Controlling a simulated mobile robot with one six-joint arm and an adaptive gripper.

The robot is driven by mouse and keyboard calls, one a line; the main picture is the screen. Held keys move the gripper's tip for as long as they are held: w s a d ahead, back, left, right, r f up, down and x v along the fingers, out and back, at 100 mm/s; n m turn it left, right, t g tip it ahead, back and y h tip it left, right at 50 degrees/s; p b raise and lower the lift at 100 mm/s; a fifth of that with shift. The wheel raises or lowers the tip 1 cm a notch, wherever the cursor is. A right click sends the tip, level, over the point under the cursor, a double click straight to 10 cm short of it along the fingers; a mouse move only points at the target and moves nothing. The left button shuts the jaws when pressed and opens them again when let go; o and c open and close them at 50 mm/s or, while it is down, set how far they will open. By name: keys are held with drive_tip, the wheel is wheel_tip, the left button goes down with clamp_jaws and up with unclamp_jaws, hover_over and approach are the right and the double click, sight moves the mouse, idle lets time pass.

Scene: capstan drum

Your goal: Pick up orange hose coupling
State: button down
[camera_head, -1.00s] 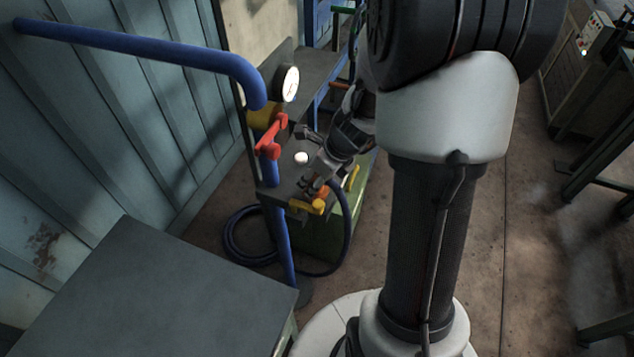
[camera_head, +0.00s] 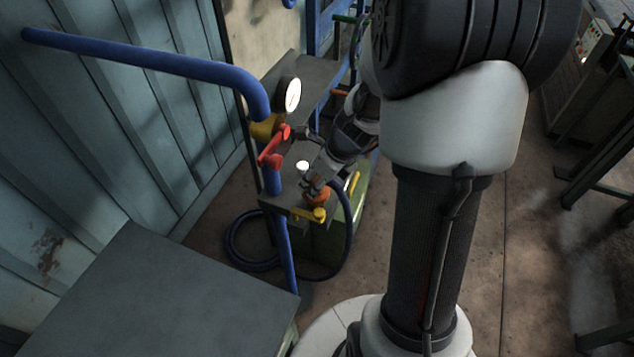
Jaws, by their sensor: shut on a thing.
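The orange hose coupling (camera_head: 319,198) is at the front edge of the small dark bench, just above a yellow part. My gripper (camera_head: 313,186) comes down from the upper right and is shut on the coupling. Its fingers hide part of the coupling. A dark blue hose (camera_head: 348,230) hangs beside the coupling and runs down to a coil on the floor. I cannot tell whether the coupling touches the bench.
A blue pipe (camera_head: 150,54) with a red valve handle (camera_head: 273,148) and a round gauge (camera_head: 291,95) stands left of my gripper. A yellow handle (camera_head: 312,214) is close below. A grey table (camera_head: 165,300) fills the lower left.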

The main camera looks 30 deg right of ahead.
sight(317, 176)
wheel_tip(317, 176, up, 17)
drive_tip(key=p, duration=0.8)
